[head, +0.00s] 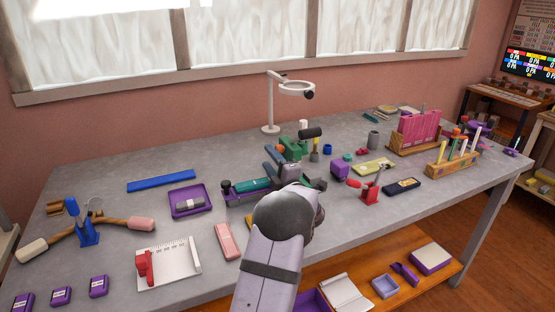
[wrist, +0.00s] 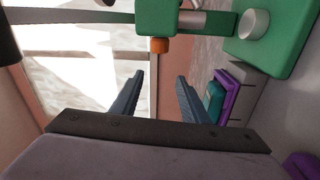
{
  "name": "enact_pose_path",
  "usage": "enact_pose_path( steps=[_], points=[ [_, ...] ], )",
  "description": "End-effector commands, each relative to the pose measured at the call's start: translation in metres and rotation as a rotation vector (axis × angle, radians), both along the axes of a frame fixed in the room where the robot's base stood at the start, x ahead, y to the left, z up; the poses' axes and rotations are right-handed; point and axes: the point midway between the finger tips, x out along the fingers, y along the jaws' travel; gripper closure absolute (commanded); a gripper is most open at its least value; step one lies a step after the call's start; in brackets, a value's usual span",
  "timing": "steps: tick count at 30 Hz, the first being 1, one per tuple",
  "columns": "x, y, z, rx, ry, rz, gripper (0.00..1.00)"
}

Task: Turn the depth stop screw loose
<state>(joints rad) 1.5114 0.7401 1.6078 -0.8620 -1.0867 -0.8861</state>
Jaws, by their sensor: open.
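The green press (head: 293,149) with a black handle (head: 310,133) stands mid-table, partly hidden behind my arm in the head view. In the wrist view, its green block (wrist: 157,18) and a larger green plate (wrist: 275,35) show at the top. A short orange-brown stub (wrist: 159,45) projects under the block, and a pale round knob (wrist: 253,24) sits on the plate. I cannot tell for sure which of them is the depth stop screw. My gripper (wrist: 160,76) is open and empty, its two dark blue fingers apart just short of the stub.
A purple and teal item (wrist: 222,98) lies right of my fingers in the wrist view. A ring stand (head: 270,105) rises behind the press. A purple tray (head: 190,200) is to the left, and a red tool (head: 369,190) to the right. The back left of the table (head: 110,165) is clear.

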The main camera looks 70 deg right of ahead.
Motion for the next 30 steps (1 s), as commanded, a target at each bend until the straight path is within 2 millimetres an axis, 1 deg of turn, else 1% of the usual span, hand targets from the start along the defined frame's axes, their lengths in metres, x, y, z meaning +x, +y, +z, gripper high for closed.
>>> enact_pose_path(
  steps=[1, 3, 6, 9, 14, 17, 30],
  points=[
    [-0.019, -0.006, -0.007, -0.047, 0.013, -0.011, 0.59],
    [-0.035, -0.01, -0.008, -0.102, 0.032, -0.019, 0.59],
    [-0.048, -0.012, -0.007, -0.145, 0.046, -0.024, 0.59],
    [-0.052, -0.012, -0.007, -0.164, 0.052, -0.026, 0.59],
    [-0.051, -0.014, -0.006, -0.165, 0.052, -0.025, 0.59],
    [-0.046, -0.018, -0.004, -0.162, 0.052, -0.025, 0.59],
    [-0.011, -0.052, 0.004, -0.162, 0.051, -0.025, 0.59]
  ],
)
